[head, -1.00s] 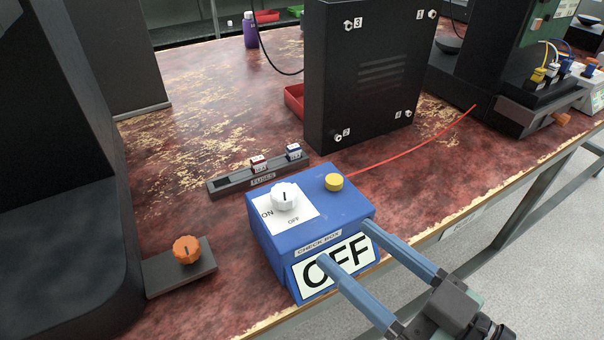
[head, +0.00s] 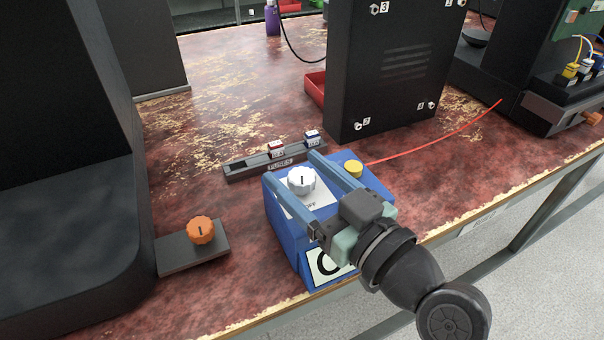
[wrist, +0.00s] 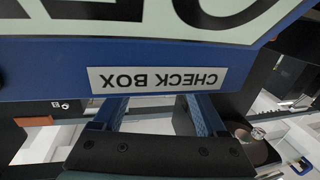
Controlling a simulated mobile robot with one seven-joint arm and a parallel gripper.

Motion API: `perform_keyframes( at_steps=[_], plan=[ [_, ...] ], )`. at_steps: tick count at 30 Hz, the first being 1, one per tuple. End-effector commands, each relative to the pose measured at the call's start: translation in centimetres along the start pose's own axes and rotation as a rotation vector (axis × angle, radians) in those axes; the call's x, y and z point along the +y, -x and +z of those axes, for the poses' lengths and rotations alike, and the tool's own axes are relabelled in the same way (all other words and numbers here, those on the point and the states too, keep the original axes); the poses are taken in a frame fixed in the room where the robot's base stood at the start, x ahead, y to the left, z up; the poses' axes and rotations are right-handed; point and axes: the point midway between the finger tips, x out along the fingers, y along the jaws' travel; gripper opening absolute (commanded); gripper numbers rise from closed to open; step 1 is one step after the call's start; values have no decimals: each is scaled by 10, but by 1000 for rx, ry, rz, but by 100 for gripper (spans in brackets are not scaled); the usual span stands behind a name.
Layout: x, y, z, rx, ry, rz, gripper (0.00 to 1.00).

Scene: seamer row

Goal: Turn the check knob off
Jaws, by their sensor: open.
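The blue check box (head: 283,232) stands near the table's front edge. Its white check knob (head: 301,182) is on a white label on top, with a dark pointer line. "OFF" shows below the knob; "ON" is hidden by a finger. My gripper (head: 292,167) is open, its two blue fingers reaching over the box top, one on each side of the knob. I cannot tell whether they touch it. The front display (head: 325,266) is mostly covered by my gripper. In the wrist view the "CHECK BOX" label (wrist: 158,79) appears upside down; the knob is not in view.
A yellow button (head: 353,169) sits right of the knob, close to one finger. A fuse rail (head: 240,167) lies behind the box. An orange knob (head: 201,230) on a dark plate is at the left. A tall black cabinet (head: 385,85) stands behind; a red cable runs right.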

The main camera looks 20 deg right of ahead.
Motion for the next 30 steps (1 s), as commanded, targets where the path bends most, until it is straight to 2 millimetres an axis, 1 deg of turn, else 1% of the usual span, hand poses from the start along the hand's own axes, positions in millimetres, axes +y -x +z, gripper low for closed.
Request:
perform_keyframes(
  at_steps=[7,8,9,14,18,20,26,30],
  plan=[
    [0,-1,0,-1,0,0,74],
    [0,-1,0,-1,0,0,71],
    [0,-1,0,-1,0,0,63],
    [0,-1,0,-1,0,0,35],
    [0,-1,0,-1,0,0,9],
    [0,-1,0,-1,0,0,0],
    [1,-1,2,-2,-2,-18,0],
    [2,-2,3,-1,-1,-102,0]
  ],
)
